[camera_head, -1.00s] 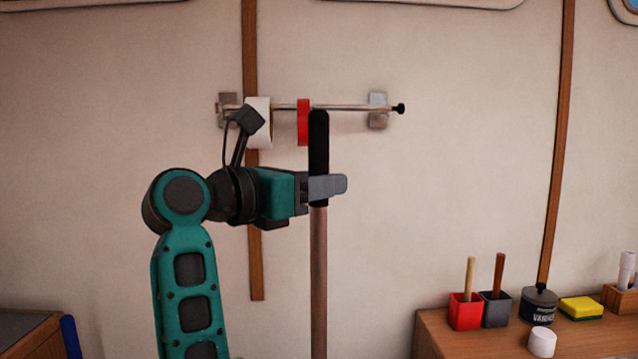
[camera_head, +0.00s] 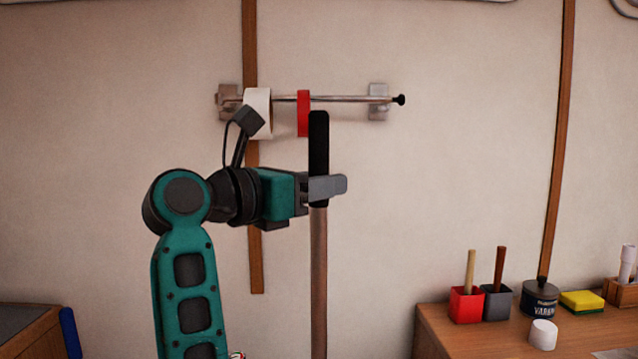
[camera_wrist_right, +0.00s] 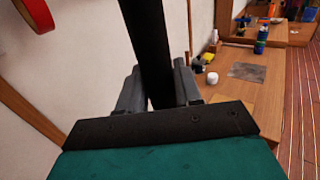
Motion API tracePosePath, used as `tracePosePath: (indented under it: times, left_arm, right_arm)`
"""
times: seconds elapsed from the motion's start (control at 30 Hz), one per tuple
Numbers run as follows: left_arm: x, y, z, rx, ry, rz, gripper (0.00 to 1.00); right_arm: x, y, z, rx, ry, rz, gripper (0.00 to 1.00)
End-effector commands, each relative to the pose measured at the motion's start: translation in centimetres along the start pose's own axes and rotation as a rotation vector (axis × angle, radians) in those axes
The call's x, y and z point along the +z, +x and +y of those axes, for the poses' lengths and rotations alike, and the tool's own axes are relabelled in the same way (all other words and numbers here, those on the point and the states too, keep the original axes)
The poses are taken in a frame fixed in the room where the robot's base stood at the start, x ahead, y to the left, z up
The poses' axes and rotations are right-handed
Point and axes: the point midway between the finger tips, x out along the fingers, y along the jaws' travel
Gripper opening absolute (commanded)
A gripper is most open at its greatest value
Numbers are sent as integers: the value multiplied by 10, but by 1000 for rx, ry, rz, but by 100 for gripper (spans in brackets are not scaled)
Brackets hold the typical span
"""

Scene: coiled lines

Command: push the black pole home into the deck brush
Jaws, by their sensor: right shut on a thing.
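The pole (camera_head: 319,270) stands upright, with a black upper part (camera_head: 319,135) and a brownish shaft below that runs out of the bottom of the head view. My right gripper (camera_head: 327,185) is shut on the lower part of the black section. In the right wrist view the black pole (camera_wrist_right: 150,45) passes between its two grey fingers (camera_wrist_right: 158,88). The deck brush is not in view, so the pole's lower end and any joint with the brush are hidden. My left gripper is not in view.
A wall rail (camera_head: 345,98) behind the pole carries a white roll (camera_head: 258,115) and a red roll (camera_head: 303,113). A wooden bench (camera_head: 450,340) at right holds a red cup (camera_head: 466,305), a grey cup (camera_head: 497,303), a dark tin (camera_head: 540,300) and a yellow sponge (camera_head: 582,302).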

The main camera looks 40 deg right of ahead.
Motion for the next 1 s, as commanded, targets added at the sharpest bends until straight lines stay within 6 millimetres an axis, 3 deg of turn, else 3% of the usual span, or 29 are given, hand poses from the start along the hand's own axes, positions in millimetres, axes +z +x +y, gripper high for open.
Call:
tracePosePath:
  times: [1.0]
  left_arm:
    - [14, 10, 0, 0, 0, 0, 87]
  right_arm:
    - [-19, 0, 0, 0, 1, -1, 0]
